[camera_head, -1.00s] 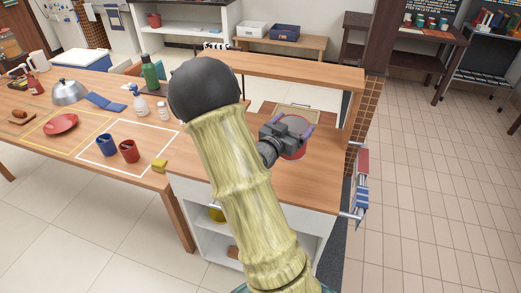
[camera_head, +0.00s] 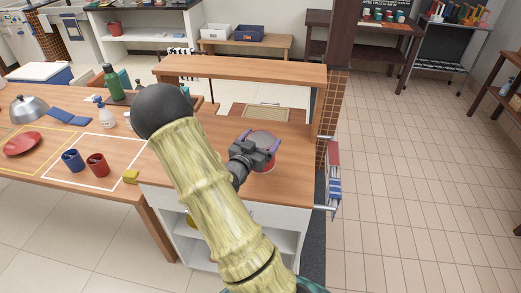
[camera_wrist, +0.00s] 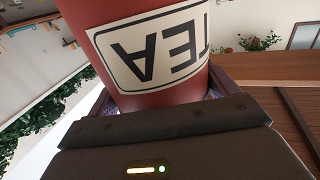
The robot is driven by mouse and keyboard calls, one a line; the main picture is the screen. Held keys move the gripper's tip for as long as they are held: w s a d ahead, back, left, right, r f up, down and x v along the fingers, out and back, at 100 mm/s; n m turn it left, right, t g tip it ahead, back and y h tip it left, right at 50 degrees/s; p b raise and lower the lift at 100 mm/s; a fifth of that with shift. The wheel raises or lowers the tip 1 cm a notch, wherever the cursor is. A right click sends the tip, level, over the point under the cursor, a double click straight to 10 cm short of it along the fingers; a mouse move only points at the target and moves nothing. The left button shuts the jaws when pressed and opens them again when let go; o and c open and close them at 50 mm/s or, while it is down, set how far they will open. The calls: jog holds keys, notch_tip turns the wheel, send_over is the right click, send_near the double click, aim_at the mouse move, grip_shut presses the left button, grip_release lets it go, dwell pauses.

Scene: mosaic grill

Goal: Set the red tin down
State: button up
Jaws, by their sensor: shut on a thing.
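The red tin (camera_head: 262,161) has a grey top in the head view and is in my gripper (camera_head: 259,147) over the wooden counter (camera_head: 289,188). In the wrist view the red tin (camera_wrist: 176,97) fills the upper middle, its cream TEA label upside down. My gripper's fingers lie on both sides of it and are shut on it. The tin's base is largely hidden in the head view, so I cannot tell whether it touches the counter.
A raised wooden shelf (camera_head: 240,70) runs along the counter's back. A tray (camera_head: 266,113) lies beyond the tin. Blue mug (camera_head: 72,160), red mug (camera_head: 97,165) and yellow sponge (camera_head: 130,177) are on the left table. Towels (camera_head: 334,184) hang at the counter's right side.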

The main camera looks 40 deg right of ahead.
jog(key=shift+f, duration=2.05)
jog(key=shift+f, duration=0.15)
jog(key=o, duration=1.5)
